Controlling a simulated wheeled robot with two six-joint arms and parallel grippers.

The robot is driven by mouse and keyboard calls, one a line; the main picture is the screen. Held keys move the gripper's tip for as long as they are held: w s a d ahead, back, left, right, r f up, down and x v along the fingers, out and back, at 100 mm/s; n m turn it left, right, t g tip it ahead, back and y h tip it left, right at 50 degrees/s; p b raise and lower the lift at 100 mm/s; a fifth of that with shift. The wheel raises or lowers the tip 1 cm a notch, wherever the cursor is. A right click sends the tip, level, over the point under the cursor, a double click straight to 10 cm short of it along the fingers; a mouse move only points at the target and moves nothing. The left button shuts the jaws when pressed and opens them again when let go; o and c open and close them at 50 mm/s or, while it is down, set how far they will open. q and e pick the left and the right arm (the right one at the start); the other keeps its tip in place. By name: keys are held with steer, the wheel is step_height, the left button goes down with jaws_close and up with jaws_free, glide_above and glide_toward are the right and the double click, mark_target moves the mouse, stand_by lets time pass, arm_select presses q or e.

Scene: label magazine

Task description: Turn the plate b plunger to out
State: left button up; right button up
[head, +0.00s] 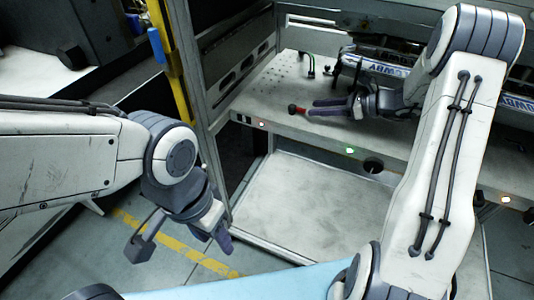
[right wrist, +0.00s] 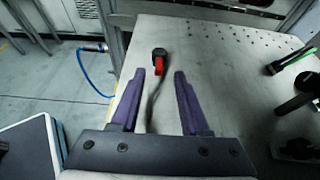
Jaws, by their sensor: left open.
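A small red and black knob (right wrist: 159,64), which looks like a plunger, stands on the light work surface just ahead of my right gripper's fingertips. It also shows as a red spot in the head view (head: 293,109). I cannot read any plate letter on it. My right gripper (right wrist: 159,75) is open, its two purple fingers apart, with the knob centred between and slightly beyond the tips. In the head view my right gripper (head: 314,107) reaches left over the surface. My left gripper (head: 224,238) hangs open and empty over the floor, away from the bench.
A green and black part (right wrist: 291,61) lies at the right of the surface (right wrist: 215,60). A blue cable (right wrist: 90,75) hangs beyond its left edge. The bench front has small lit lamps (head: 350,150) and a round hole (head: 373,166). A yellow post (head: 172,60) stands left.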

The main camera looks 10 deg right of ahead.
steer(key=v, duration=0.7)
steer(key=shift+r+p, duration=0.1)
steer(key=shift+p, duration=0.2)
steer(key=s+a+r+n+g+h, duration=0.1)
steer(key=s+a+n+g+h, duration=0.1)
steer(key=s+a+n+g, duration=0.2)
steer(key=s+a+r+n+g+h+p, duration=0.1)
steer(key=s+a+n+g, duration=0.4)
steer(key=s+a+n, duration=0.6)
steer(key=shift+s+a+r+n+g+h+p, duration=0.3)
steer(key=shift+a+h, duration=0.4)
steer(key=shift+a, duration=3.8)
steer(key=shift+s+a+f, duration=0.1)
steer(key=s+a+n+t+h, duration=0.2)
steer(key=s+n+h, duration=0.4)
steer(key=s+n, duration=0.95)
step_height(320, 180, up, 14)
steer(key=p, duration=1.4)
steer(key=shift+w+n+p, duration=0.2)
steer(key=shift+n+p, duration=0.15)
steer(key=shift+n, duration=0.1)
